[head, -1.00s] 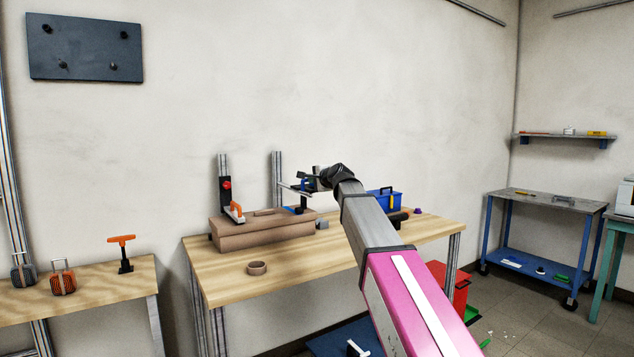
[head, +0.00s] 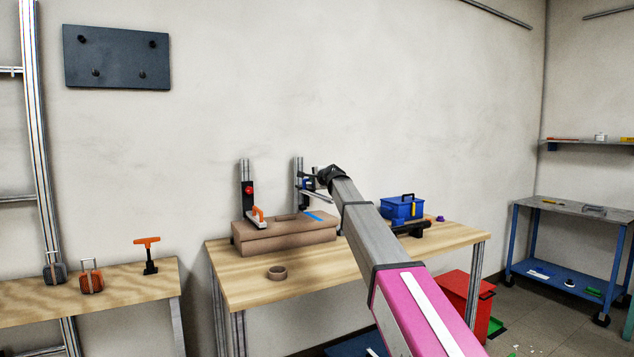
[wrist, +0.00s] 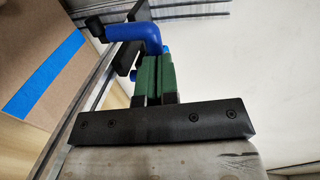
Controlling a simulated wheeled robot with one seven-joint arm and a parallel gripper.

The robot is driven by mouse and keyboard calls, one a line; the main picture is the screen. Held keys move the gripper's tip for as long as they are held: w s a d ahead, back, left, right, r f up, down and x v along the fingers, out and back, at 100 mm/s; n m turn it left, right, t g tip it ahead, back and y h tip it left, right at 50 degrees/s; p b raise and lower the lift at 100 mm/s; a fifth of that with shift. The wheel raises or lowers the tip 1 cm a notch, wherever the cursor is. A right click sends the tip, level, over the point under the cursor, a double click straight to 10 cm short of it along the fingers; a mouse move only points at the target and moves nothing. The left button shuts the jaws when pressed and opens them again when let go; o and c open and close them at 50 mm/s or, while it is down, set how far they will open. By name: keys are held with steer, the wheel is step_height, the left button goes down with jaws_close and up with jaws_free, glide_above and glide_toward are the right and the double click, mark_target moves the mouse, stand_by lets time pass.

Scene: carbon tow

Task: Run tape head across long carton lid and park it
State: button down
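The long brown carton (head: 262,240) lies on the wooden workbench (head: 330,282). A blue tape strip (head: 322,215) lies on its lid near the right end, and the strip also shows in the wrist view (wrist: 42,74). The tape head's blue handle (wrist: 140,31) is between the green finger pads of my gripper (wrist: 156,72), which looks shut on it. A dark block (wrist: 93,24) and a metal rail (wrist: 92,95) are beside the handle. In the head view my gripper (head: 311,182) is above and behind the carton's right end, by a metal post (head: 298,172).
A post with a red button (head: 249,189) and an orange-handled clamp (head: 258,217) stand at the carton's left. A tape roll (head: 277,272) lies in front. A blue toolbox (head: 401,208) stands at right. An orange-handled tool (head: 148,254) is on the left bench.

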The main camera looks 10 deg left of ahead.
steer(key=shift+w+a, duration=0.2)
steer(key=shift+w, duration=0.1)
